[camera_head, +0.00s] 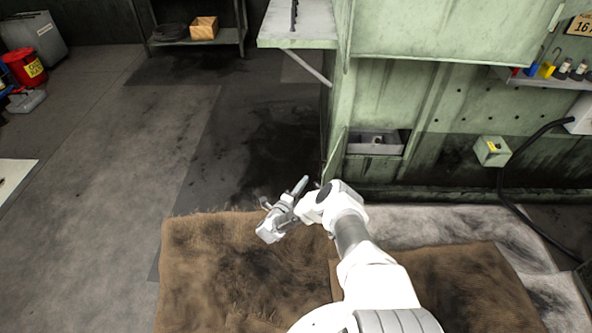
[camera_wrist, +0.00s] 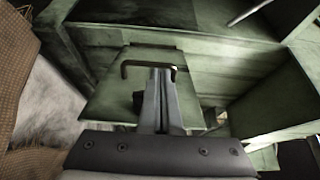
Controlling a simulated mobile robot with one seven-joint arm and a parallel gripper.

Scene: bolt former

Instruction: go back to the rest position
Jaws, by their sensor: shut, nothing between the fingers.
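My gripper (camera_head: 302,182) is at the end of my bent arm, above the brown mats and in front of the green machine. In the wrist view its two fingers (camera_wrist: 160,72) are together, with nothing between them. Beyond them is a green door panel (camera_wrist: 105,95) with a dark bar handle (camera_wrist: 130,64). The fingertips overlap the handle in the picture; I cannot tell whether they touch it. In the head view the door (camera_head: 337,158) stands open, nearly edge-on, beside a low opening with a grey bin (camera_head: 374,142).
The green machine (camera_head: 440,100) fills the upper right, with a shelf (camera_head: 300,30) jutting out left. A black hose (camera_head: 505,185) hangs at right. Brown mats (camera_head: 215,270) lie below my arm. The floor (camera_head: 120,150) at left is open, with a red bin (camera_head: 24,68) farther off.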

